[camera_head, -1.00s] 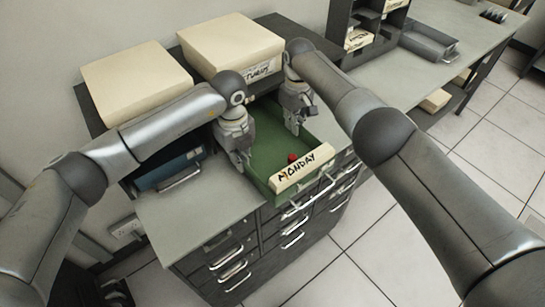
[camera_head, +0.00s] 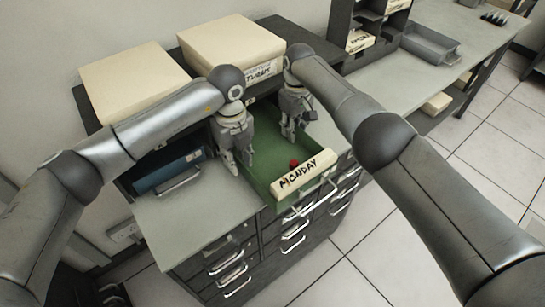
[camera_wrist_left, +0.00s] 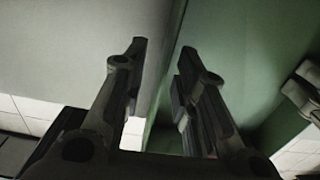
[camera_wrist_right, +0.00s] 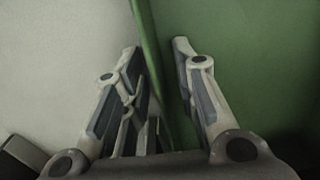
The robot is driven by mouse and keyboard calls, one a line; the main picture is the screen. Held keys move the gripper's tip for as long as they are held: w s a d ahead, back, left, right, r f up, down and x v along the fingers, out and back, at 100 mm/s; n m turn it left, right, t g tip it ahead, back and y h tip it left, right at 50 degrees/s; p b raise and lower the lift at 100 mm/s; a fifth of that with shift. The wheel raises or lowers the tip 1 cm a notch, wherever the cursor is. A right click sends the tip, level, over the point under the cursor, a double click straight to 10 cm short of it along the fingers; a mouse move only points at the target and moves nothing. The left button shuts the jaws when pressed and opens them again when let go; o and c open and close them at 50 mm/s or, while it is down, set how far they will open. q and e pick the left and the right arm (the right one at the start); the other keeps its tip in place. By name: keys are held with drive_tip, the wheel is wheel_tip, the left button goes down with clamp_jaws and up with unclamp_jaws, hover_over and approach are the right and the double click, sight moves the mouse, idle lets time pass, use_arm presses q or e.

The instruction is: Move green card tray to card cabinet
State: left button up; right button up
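The green card tray (camera_head: 262,176) sits on top of the dark grey card cabinet (camera_head: 192,229), with its cream MONDAY label (camera_head: 303,174) facing the front. My left gripper (camera_head: 238,166) is at the tray's left wall. In the left wrist view its fingers (camera_wrist_left: 163,48) stand apart, with the wall's edge running between them. My right gripper (camera_head: 289,136) is at the tray's right wall. In the right wrist view its open fingers (camera_wrist_right: 158,44) stand on both sides of the green wall (camera_wrist_right: 148,45). Whether either finger touches the wall cannot be told.
A small red object (camera_head: 294,163) shows behind the label. Two cream-topped boxes (camera_head: 134,80) (camera_head: 230,43) stand on the dark shelf behind. A blue drawer (camera_head: 170,172) is at left under it. A grey desk (camera_head: 405,78) with an empty grey tray (camera_head: 430,43) is at right.

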use_arm(q)
drive_tip(key=r, duration=0.5)
drive_tip(key=shift+s+d+r, duration=0.15)
drive_tip(key=shift+s+d, duration=0.15)
use_arm(e)
drive_tip(key=shift+s+r, duration=0.15)
use_arm(q)
drive_tip(key=shift+d+r, duration=0.1)
drive_tip(key=shift+r, duration=0.2)
use_arm(e)
drive_tip(key=shift+r, duration=0.45)
wheel_tip(320, 180, up, 11)
use_arm(q)
drive_tip(key=shift+f, duration=0.1)
use_arm(e)
drive_tip(key=shift+s, duration=0.1)
